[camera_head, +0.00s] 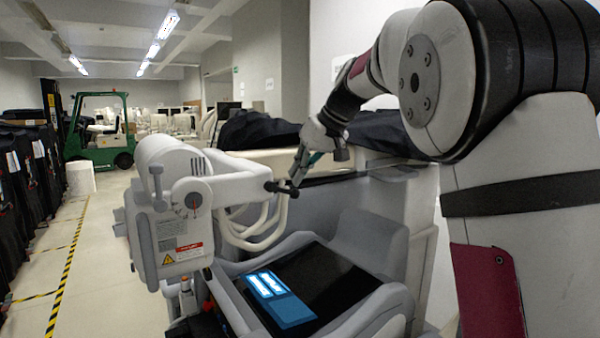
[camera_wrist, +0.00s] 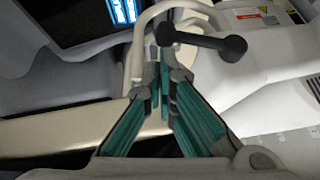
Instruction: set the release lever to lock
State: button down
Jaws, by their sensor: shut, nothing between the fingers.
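A dark lever (camera_head: 282,188) with rounded knobs at its ends sits at the end of the white machine's short arm. It looks like the release lever, but no lock marking is readable. In the wrist view the lever (camera_wrist: 205,40) lies crosswise just beyond my fingertips, its left knob nearly in line with them. My gripper (camera_head: 298,178) reaches down from the upper right to the lever's right end. In the wrist view my gripper (camera_wrist: 165,75) has its teal-sided fingers drawn together at the tips, with nothing between them. I cannot tell whether the tips touch the lever.
The white machine (camera_head: 180,225) carries warning labels and looped pale tubes (camera_head: 262,232). Below is a grey console with a dark screen (camera_head: 345,280). A dark-covered cart (camera_head: 255,130) stands behind.

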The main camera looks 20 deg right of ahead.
jog(key=shift+f, duration=0.1)
jog(key=shift+f+y+b, duration=0.2)
jog(key=shift+y+b, duration=0.1)
